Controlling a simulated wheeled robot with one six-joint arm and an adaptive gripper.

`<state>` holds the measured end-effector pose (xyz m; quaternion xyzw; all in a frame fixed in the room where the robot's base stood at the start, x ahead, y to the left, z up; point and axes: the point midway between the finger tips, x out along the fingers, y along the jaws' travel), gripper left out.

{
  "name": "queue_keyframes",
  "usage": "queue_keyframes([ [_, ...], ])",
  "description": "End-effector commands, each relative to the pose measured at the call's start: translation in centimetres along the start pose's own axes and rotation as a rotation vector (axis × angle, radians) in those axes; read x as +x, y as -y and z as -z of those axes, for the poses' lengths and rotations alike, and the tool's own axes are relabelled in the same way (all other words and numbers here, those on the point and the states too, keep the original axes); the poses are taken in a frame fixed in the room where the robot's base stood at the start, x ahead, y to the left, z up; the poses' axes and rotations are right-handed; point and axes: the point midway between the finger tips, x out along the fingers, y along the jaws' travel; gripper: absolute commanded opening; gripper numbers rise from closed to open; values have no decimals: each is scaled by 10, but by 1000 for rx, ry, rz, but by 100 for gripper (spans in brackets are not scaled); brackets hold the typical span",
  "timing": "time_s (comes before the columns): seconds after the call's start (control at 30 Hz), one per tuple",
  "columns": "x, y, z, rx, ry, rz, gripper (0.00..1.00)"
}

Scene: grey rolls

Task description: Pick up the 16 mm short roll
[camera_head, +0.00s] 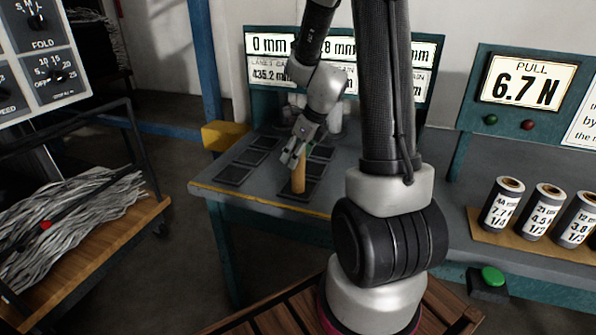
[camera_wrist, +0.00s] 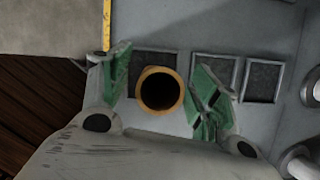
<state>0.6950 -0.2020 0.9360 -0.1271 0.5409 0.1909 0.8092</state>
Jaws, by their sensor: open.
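A tan, hollow roll (camera_head: 298,179) stands upright on a dark square pad near the front of the grey bench. No size label on it can be read. My gripper (camera_head: 292,158) is at the top of this roll, tilted down from above. In the wrist view the roll's round open end (camera_wrist: 145,98) lies between the two green-padded fingers. The fingers are open, with a gap showing on both sides of the roll. The roll's lower part is hidden in the wrist view.
Several dark square pads (camera_head: 232,174) lie on the bench around the roll. Grey rolls (camera_head: 335,115) stand behind my gripper, partly hidden by my arm. Labelled spools (camera_head: 502,204) stand on a wooden board at the right. A yellow-edged bench front (camera_head: 245,201) is close by.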

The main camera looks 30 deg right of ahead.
Motion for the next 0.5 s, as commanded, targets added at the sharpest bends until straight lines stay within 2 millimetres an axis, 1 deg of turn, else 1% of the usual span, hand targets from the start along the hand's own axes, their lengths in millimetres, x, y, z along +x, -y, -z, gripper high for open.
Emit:
queue_keyframes([
  [0.03, 8, -1, 0, 0, -2, -3, 62],
  [0.17, 21, -1, 0, -2, -1, -2, 62],
  [0.4, 22, 0, 0, -3, 0, -1, 62],
  [0.47, 22, 0, 0, -3, 0, -1, 53],
  [0.5, 22, 0, 0, -3, 0, -1, 45],
])
